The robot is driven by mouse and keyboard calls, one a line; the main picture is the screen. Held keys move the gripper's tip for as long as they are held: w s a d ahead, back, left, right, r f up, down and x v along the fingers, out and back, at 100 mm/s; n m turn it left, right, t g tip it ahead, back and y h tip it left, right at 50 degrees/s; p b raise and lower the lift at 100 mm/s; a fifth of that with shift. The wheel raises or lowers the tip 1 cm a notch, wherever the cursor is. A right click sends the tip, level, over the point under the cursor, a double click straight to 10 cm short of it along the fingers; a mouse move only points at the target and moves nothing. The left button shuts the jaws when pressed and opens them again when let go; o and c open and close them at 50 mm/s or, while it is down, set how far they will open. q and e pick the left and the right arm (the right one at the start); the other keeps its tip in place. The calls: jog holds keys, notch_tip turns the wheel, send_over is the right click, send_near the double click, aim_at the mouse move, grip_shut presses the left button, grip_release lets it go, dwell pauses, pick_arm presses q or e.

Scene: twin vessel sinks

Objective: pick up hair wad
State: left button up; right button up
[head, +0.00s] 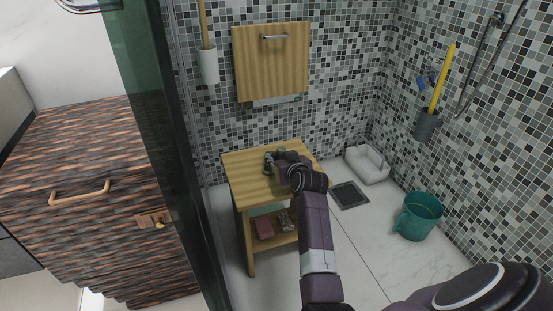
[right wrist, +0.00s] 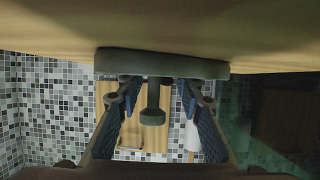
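I cannot make out a hair wad in either view. My right gripper (head: 276,160) is over the top of a small wooden stand (head: 240,161) in the head view. In the right wrist view the gripper (right wrist: 157,92) is open, with its fingers apart on either side of a dark grey-green piece (right wrist: 153,98). This piece has a narrow stem, a small knob and a wide flat disc against the wood; gaps show between stem and fingers. A dark square floor drain (head: 349,195) lies right of the stand; nothing on it can be told. My left gripper is not in view.
A teal bucket (head: 418,217) and a white tray-like box (head: 367,164) stand on the floor at right. A glass panel (head: 150,110) stands left of the stand. The stand's lower shelf holds a reddish item (head: 263,228). Floor between drain and bucket is clear.

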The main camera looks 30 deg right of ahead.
jog(key=c, duration=0.5)
jog(key=shift+r, duration=0.15)
